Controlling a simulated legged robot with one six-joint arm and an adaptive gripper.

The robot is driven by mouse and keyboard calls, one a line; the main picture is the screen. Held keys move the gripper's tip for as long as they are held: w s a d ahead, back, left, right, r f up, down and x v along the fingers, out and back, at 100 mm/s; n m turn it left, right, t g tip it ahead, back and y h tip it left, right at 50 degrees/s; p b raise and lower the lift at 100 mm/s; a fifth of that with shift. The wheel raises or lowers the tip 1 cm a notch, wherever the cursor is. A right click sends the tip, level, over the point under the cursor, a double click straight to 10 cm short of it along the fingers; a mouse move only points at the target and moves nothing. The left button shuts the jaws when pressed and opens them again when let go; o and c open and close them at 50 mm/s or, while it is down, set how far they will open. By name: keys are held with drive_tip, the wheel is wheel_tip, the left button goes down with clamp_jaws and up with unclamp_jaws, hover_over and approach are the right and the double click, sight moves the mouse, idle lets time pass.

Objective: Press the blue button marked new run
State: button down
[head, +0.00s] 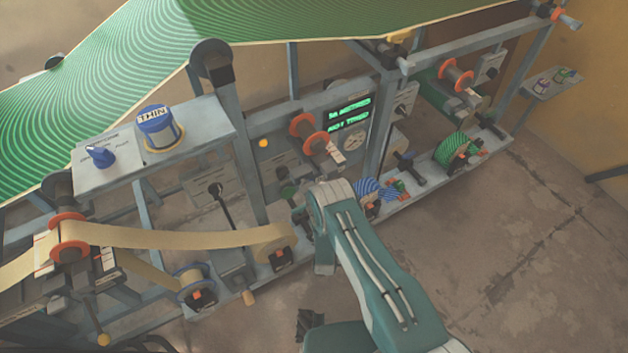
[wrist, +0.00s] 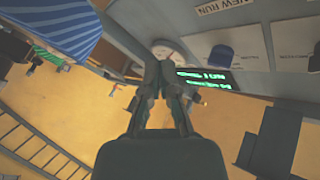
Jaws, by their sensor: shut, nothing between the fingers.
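In the wrist view, a white label reading NEW RUN (wrist: 226,5) is cut by the top edge, on a grey panel (wrist: 255,75). A small blue knob or button (wrist: 222,57) stands on the panel below the label. I cannot tell whether the label belongs to it. My gripper (wrist: 165,68) is shut and empty, pointing toward the panel and left of the blue piece, apart from it. In the head view my gripper cannot be made out clearly around my bent arm. No NEW RUN marking is readable there.
A green-lit display (head: 348,115) and round gauge (head: 353,135) sit on the machine. A blue cap marked THIN (head: 155,120) and a blue knob (head: 100,155) stand on the left shelf. A blue striped roll (wrist: 68,25) is close at upper left in the wrist view. Floor at right is clear.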

drive_tip(key=w+a, duration=0.5)
drive_tip(key=w, duration=0.1)
drive_tip(key=shift+w, duration=0.35)
drive_tip(key=shift+d, duration=0.1)
idle(1.1)
drive_tip(key=shift+w+a+r, duration=0.1)
drive_tip(key=shift+w+a, duration=0.15)
drive_tip(key=shift+w, duration=0.1)
drive_tip(key=shift+w+a, duration=0.2)
drive_tip(key=shift+w, duration=0.1)
idle(0.7)
idle(0.3)
drive_tip(key=shift+s+d, duration=0.45)
drive_tip(key=shift+s, duration=0.25)
